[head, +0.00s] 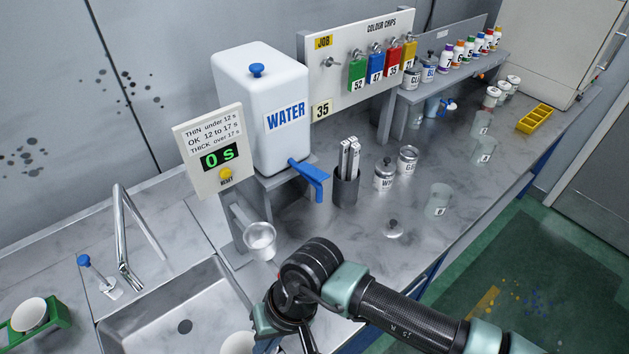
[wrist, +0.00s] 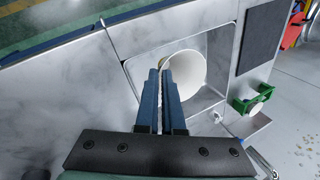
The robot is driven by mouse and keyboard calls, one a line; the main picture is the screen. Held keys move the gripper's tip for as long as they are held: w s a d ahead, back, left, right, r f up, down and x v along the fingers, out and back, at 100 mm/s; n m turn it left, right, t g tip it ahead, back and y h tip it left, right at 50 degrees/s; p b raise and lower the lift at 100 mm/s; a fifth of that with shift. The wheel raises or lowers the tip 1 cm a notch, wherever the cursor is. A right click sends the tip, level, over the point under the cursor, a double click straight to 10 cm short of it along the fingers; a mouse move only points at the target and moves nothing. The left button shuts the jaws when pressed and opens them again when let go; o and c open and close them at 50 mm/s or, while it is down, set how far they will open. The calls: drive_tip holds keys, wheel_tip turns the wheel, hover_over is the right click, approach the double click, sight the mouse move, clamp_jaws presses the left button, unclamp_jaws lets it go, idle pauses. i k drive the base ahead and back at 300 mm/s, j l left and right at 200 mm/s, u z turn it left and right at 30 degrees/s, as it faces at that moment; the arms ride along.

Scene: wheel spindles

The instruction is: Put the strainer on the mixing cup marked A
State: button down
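A white cone-shaped strainer (wrist: 188,72) is at my fingertips in the wrist view, over the sink. My gripper (wrist: 160,72) has its fingers close together on the strainer's rim. In the head view, part of the strainer (head: 238,343) shows at the bottom edge, and the arm hides the fingertips. Clear mixing cups stand on the bench to the right: one nearer (head: 437,203), two farther back (head: 484,150) (head: 480,124). Their small labels are too small to read surely, so I cannot tell which is A.
The sink (head: 160,320) lies below my gripper. A green holder (head: 62,318) with a white piece stands at its left. Bare bench surrounds the nearer cup.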

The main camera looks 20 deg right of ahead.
sight(484, 151)
drive_tip(key=i+l+z, duration=0.25)
drive_tip(key=l, duration=0.45)
drive_tip(key=i+l+z, duration=0.2)
drive_tip(key=l, duration=0.45)
drive_tip(key=i+l+z, duration=0.25)
drive_tip(key=l, duration=0.4)
drive_tip(key=i+l+z, duration=0.2)
drive_tip(key=i+l, duration=0.25)
drive_tip(key=i+l+z, duration=0.25)
drive_tip(key=i+l, duration=0.15)
drive_tip(key=l, duration=0.15)
